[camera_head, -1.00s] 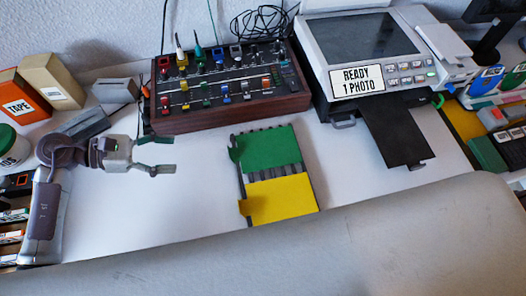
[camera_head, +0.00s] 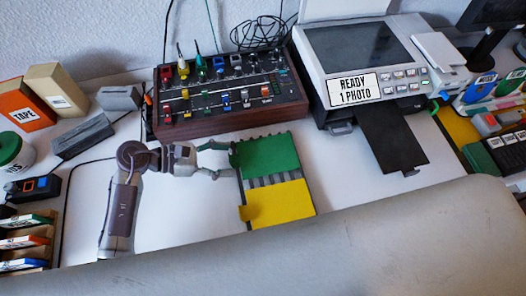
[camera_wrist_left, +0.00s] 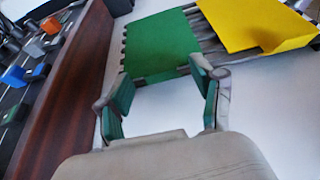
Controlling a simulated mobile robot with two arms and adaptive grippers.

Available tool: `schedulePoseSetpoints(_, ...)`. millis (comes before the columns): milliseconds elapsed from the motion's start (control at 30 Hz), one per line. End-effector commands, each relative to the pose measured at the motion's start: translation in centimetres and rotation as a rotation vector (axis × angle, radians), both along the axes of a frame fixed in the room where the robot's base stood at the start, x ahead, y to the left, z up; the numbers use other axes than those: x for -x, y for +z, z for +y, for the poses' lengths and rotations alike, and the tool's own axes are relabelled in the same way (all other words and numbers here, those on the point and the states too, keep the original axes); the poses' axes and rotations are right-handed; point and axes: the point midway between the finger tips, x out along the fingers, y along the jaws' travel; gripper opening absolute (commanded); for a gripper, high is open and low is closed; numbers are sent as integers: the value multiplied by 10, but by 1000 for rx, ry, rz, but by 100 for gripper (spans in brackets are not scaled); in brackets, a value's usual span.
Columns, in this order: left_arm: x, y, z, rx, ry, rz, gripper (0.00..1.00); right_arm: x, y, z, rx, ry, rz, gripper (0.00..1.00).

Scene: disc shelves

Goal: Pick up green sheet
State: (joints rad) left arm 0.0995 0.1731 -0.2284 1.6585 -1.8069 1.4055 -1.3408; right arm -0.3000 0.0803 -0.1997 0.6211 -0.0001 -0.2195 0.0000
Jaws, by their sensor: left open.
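The green sheet (camera_head: 270,154) lies flat on a dark slatted rack, beside a yellow sheet (camera_head: 280,203). In the left wrist view the green sheet (camera_wrist_left: 160,45) lies just beyond my fingertips, with the yellow sheet (camera_wrist_left: 260,22) to its right. My left gripper (camera_head: 229,161) is open and empty at the green sheet's left edge. In the left wrist view its two fingers (camera_wrist_left: 158,98) are spread, with white table between them. I cannot tell whether a finger touches the sheet. My right gripper is not in view.
A wooden-sided control box (camera_head: 230,108) with knobs stands just behind the sheets. A photo printer (camera_head: 365,65) with a black tray (camera_head: 393,138) is at the right. Boxes such as the orange tape box (camera_head: 25,110) stand at the left. White table is free around the rack.

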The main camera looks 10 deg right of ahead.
Motion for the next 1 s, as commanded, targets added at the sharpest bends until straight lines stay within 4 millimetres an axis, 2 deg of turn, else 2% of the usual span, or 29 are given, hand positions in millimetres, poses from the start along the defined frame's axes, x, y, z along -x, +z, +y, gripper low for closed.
schedulePoseSetpoints(100,0,-3,-7,-1,0,0,67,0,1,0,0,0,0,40)
schedulePoseSetpoints(300,0,-4,-7,-1,0,-1,67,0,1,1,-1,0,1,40)
schedulePoseSetpoints(367,0,-4,-7,-1,0,-1,58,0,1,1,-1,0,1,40)
schedulePoseSetpoints(567,0,-4,-7,-1,0,-1,25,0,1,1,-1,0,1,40)
schedulePoseSetpoints(1000,0,0,-6,-2,0,-3,25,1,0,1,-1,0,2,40)
